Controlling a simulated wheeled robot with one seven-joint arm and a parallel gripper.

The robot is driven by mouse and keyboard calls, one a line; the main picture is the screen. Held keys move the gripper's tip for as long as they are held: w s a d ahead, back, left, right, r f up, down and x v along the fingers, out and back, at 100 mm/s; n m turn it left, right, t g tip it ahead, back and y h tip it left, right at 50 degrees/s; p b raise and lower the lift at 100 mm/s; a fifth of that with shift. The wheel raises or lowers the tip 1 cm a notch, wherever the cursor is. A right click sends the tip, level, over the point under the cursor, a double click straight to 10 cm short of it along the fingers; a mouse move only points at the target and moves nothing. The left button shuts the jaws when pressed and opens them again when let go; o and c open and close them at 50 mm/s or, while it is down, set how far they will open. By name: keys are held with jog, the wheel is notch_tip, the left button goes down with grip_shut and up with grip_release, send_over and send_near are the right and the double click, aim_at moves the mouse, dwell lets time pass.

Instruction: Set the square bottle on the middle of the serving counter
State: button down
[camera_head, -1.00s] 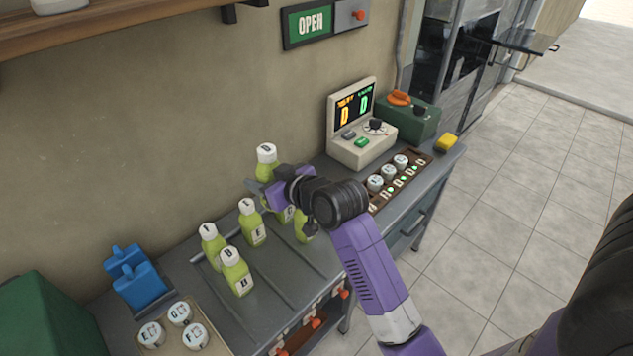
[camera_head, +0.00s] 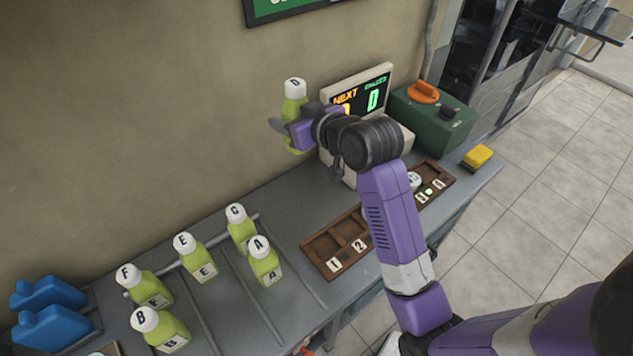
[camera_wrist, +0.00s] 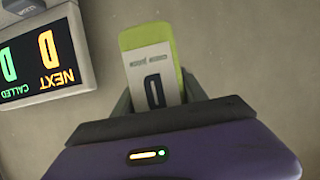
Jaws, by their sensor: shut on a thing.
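My gripper (camera_head: 288,128) is shut on a square-looking green bottle (camera_head: 293,108) with a white cap marked D. The bottle is upright and held above the counter, close to the back wall and left of the display. In the wrist view, the bottle's white D label (camera_wrist: 154,85) shows between the jaws. The grey serving counter (camera_head: 285,205) runs along the wall below. The bottle's lower part is partly hidden by my gripper in the head view.
Several similar bottles stand on the counter's left part, among them C (camera_head: 240,230) and A (camera_head: 264,262), along thin rails. A wooden tray (camera_head: 318,245), a display (camera_head: 378,92), a green box (camera_head: 432,118) and a yellow block (camera_head: 477,157) are to the right.

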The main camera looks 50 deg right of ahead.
jog(key=shift+d+f, duration=0.25)
notch_tip(320, 180, down, 20)
jog(key=shift+r+b, duration=0.15)
jog(key=shift+b, duration=0.2)
jog(key=shift+f, duration=0.2)
jog(key=c, duration=0.6)
grip_release()
jog(key=shift+s, duration=0.1)
jog(key=shift+r, duration=0.15)
